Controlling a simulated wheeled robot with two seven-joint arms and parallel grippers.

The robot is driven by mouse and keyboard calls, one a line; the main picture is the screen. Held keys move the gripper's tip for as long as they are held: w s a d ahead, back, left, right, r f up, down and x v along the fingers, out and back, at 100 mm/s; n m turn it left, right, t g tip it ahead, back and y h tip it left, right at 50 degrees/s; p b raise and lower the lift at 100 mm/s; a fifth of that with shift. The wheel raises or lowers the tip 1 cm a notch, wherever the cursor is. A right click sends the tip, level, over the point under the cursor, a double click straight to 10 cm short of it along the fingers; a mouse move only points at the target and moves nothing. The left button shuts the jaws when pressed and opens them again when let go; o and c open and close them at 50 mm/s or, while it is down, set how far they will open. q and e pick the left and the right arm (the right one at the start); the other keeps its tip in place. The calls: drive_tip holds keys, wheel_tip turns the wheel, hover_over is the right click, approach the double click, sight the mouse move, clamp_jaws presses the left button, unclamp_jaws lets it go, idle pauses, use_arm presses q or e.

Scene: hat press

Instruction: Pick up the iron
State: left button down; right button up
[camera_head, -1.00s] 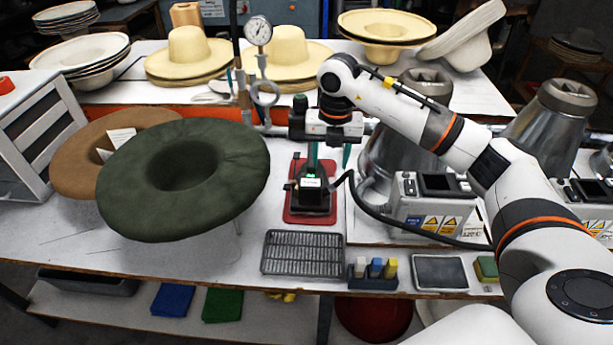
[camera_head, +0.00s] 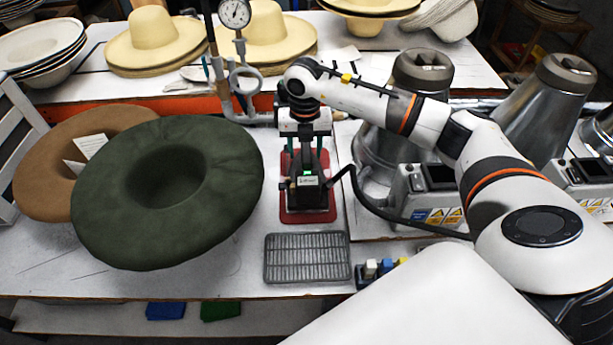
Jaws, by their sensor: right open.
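The iron (camera_head: 308,196) is black with a small green light and a pale label. It stands on a red mat (camera_head: 291,217) on the bench, right of the green hat. A black cord runs from it to the right. My right gripper (camera_head: 304,150) points down right over the iron, its open fingers around or just in front of the upper part of the iron. Whether the fingers touch the handle cannot be told. My left gripper is not in view.
A green felt hat (camera_head: 215,165) and a brown hat (camera_head: 40,170) lie at left. A metal rack (camera_head: 307,258) lies in front of the iron. A grey control box (camera_head: 425,195) stands at right, a gauge stand (camera_head: 235,15) behind. Straw hats (camera_head: 155,40) fill the back table.

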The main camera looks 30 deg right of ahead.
sight(306, 155)
drive_tip(key=f+p, duration=0.1)
drive_tip(key=f, duration=0.3)
drive_tip(key=shift+s+d+f+p, duration=0.1)
drive_tip(key=shift+d+f+p, duration=0.1)
drive_tip(key=shift+p, duration=0.2)
drive_tip(key=shift+f, duration=0.3)
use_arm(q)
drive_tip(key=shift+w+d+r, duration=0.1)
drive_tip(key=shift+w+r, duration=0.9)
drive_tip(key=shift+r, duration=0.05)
use_arm(e)
drive_tip(key=shift+f, duration=0.1)
drive_tip(key=shift+c, duration=0.2)
clamp_jaws()
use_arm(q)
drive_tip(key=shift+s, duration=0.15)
use_arm(e)
drive_tip(key=shift+w+r, duration=0.2)
drive_tip(key=shift+w, duration=0.05)
